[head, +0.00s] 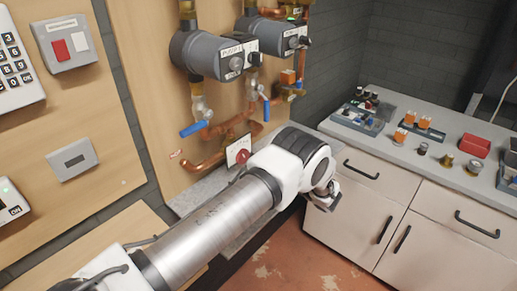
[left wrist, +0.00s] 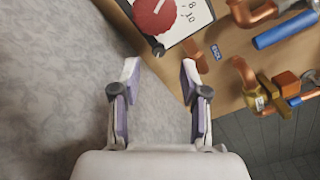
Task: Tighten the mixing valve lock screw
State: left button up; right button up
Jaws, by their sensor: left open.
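The mixing valve's red knob (head: 241,156) sits by a white scale plate (head: 234,147) on the copper piping, partly behind my left arm. In the left wrist view the red knob (left wrist: 155,14) and the scale plate (left wrist: 192,18) with printed numbers lie at the top. A small dark screw head (left wrist: 158,50), probably the lock screw, shows just below the knob. My left gripper (left wrist: 160,76) is open and empty, its fingertips just below the screw in the picture; the distance to it is unclear. In the head view the left gripper (head: 326,197) is partly hidden by its wrist.
Grey pumps (head: 212,53) and blue valve levers (head: 194,129) are above the valve. Copper pipes (left wrist: 250,85) and a blue lever (left wrist: 285,30) crowd the wrist view's right. A grey counter (head: 445,149) with small parts and a red bin (head: 474,146) stands at right.

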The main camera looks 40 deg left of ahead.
aim_at(253, 156)
pick_arm(q)
jog(key=a, duration=0.3)
jog(key=a+p, duration=0.1)
jog(key=a, duration=0.1)
jog(key=shift+w+a+f, duration=0.2)
jog(key=shift+w+f, duration=0.1)
jog(key=shift+w, duration=0.1)
jog(key=shift+s+d+r, duration=0.1)
jog(key=shift+d+r, duration=0.05)
jog(key=shift+d, duration=0.05)
grip_shut()
jog(key=m+b, duration=0.2)
jog(key=b, duration=0.1)
jog(key=shift+f, duration=0.35)
jog(key=shift+r+m+b, duration=0.25)
jog(key=shift+m+b, duration=0.35)
jog(key=shift+m, duration=0.5)
jog(key=shift+r, duration=0.15)
grip_release()
jog(key=shift+a, duration=0.1)
